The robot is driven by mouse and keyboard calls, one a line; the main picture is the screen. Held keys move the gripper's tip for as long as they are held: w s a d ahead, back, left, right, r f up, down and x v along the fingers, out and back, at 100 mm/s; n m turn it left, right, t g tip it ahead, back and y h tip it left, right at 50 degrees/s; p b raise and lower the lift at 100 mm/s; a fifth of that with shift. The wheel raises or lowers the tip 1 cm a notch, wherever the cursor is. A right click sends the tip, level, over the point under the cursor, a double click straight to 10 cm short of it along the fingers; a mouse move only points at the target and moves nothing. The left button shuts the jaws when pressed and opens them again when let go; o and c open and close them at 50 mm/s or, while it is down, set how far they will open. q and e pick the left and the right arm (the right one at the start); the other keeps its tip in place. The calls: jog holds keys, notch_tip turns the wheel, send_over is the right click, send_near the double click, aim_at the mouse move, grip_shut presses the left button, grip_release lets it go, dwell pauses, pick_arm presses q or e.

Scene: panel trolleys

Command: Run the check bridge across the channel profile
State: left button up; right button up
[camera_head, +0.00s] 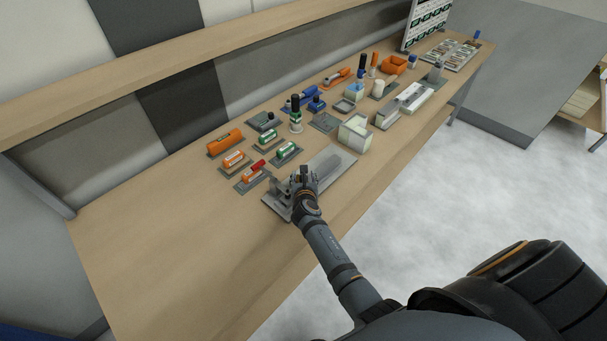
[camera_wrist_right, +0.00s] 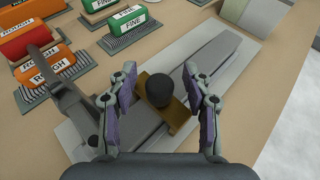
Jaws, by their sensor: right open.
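The check bridge (camera_wrist_right: 180,112) is a brass-coloured block with a round black knob (camera_wrist_right: 159,90) on top. It sits across the grey channel profile (camera_wrist_right: 220,55), nearer its left end in the right wrist view. The profile lies on a light grey plate (camera_wrist_right: 247,58), which also shows in the head view (camera_head: 344,157). My right gripper (camera_wrist_right: 160,78) is open, with one finger on each side of the knob and visible gaps between. In the head view my right gripper (camera_head: 303,184) is over the plate and hides the bridge. My left gripper is not in view.
A dark grey lever-like part (camera_wrist_right: 72,98) stands at the profile's left end. Orange ROUGH blocks (camera_wrist_right: 45,68) and green FINE blocks (camera_wrist_right: 130,22) lie close behind it. White-and-grey boxes (camera_head: 355,134) stand right of the plate. The bench's left end (camera_head: 150,235) is clear.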

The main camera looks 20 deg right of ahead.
notch_tip(320, 180, up, 10)
jog(key=shift+f, duration=0.1)
jog(key=shift+s, duration=0.1)
dwell(0.4)
